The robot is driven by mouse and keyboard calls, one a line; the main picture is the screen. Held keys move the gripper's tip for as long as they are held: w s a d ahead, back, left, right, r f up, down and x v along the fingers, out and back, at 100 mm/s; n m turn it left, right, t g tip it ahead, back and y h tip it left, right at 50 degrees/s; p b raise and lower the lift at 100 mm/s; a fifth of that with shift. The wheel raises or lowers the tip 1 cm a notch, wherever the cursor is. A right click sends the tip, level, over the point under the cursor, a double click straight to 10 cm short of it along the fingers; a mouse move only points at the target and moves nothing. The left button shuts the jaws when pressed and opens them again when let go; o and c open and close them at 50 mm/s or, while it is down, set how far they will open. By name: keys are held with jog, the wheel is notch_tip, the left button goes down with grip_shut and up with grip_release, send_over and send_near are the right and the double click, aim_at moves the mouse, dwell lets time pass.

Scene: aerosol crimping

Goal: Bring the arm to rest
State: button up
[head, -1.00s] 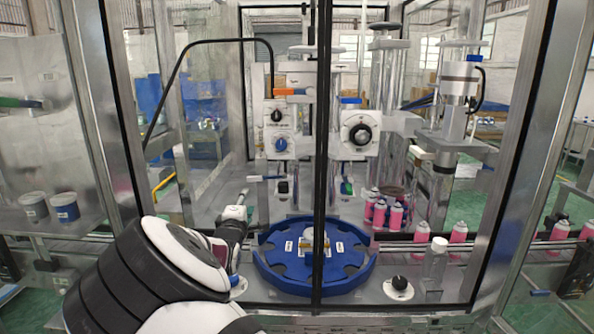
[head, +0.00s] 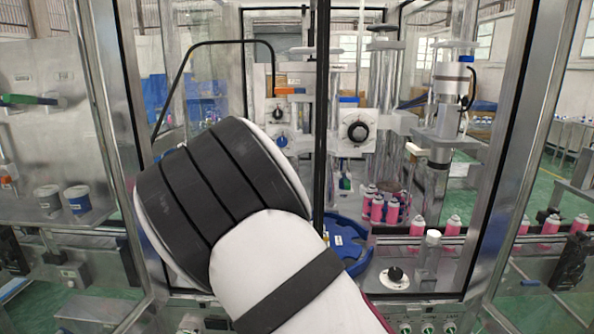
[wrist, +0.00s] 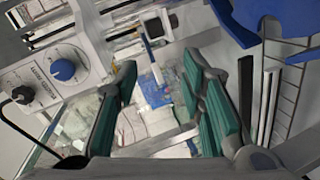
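My arm (head: 222,190) fills the middle of the head view, with its white and black links bent in front of the machine. My gripper (wrist: 160,78) shows in the wrist view with its two teal-padded fingers spread apart and nothing between them. In the head view the gripper is hidden behind my arm. The blue round turntable (head: 346,240) is mostly covered by my arm there. A blue round part shows at the top right of the wrist view (wrist: 262,22).
A control box with a blue knob (wrist: 63,69) is at left in the wrist view. In the head view, several pink cans (head: 417,226) stand right of the turntable, near a clear bottle (head: 428,258). Metal door frames (head: 520,150) stand on both sides.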

jog(key=s+d+r+m+g+y, duration=0.25)
jog(key=s+d+r+m, duration=0.2)
jog(key=s+d, duration=0.45)
jog(key=s+d+r+m+g+y, duration=0.1)
jog(key=s+d+r+m+g, duration=0.3)
jog(key=s+d+r, duration=0.45)
jog(key=s+d+f+m+g, duration=0.1)
jog(key=s+d, duration=0.1)
jog(key=s, duration=0.8)
jog(key=s+d+f+m+g+h, duration=0.1)
jog(key=s+d+m, duration=0.1)
jog(key=s, duration=0.9)
jog(key=s+d+f+m+g+h, duration=0.1)
jog(key=s+d, duration=0.3)
jog(key=s, duration=0.6)
jog(key=shift+s+d+f+m, duration=0.15)
jog(key=shift+s+f+m, duration=0.2)
jog(key=shift+m, duration=0.3)
